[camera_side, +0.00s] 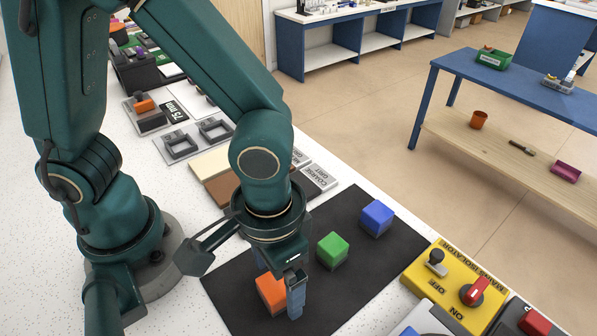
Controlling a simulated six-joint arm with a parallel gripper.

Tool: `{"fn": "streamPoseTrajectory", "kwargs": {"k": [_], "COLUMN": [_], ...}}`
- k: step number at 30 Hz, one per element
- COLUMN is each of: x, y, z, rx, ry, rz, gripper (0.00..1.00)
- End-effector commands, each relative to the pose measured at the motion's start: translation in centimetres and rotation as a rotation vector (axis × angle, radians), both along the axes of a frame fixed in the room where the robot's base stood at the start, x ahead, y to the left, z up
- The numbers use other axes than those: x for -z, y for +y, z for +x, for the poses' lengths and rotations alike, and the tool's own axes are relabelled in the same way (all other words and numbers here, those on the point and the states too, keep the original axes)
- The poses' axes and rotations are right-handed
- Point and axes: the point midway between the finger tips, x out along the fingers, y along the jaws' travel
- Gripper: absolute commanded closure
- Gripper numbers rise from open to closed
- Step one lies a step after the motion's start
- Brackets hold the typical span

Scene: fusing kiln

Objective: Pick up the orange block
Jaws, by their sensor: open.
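The orange block (270,293) sits on the dark mat (362,272) at its near left part. My gripper (278,289) points down over it and is open. One blue-grey finger (296,296) shows on the right side of the block and hides part of it. Another finger is partly visible behind the block. I cannot tell whether the fingers touch the block. A green block (332,250) and a blue block (377,217) lie farther back on the mat.
A yellow isolator panel (440,287) with a red switch stands right of the mat. Two grey frames (182,146) and brown and cream boards (215,183) lie behind my arm. A blue table (520,80) stands beyond the bench edge.

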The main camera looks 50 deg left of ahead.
Motion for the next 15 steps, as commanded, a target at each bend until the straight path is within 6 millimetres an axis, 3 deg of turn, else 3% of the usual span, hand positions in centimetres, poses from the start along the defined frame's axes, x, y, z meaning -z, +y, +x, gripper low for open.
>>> {"fn": "streamPoseTrajectory", "kwargs": {"k": [6, 14, 15], "x": [1.45, 1.51, 1.5], "y": [0.04, 0.03, 0.03], "z": [-0.01, 0.0, 0.01], "rx": [0.0, 0.0, -0.001], "ry": [0.0, -0.001, -0.001], "rz": [0.0, -0.001, -0.001], "gripper": [0.09, 0.09, 0.24]}}
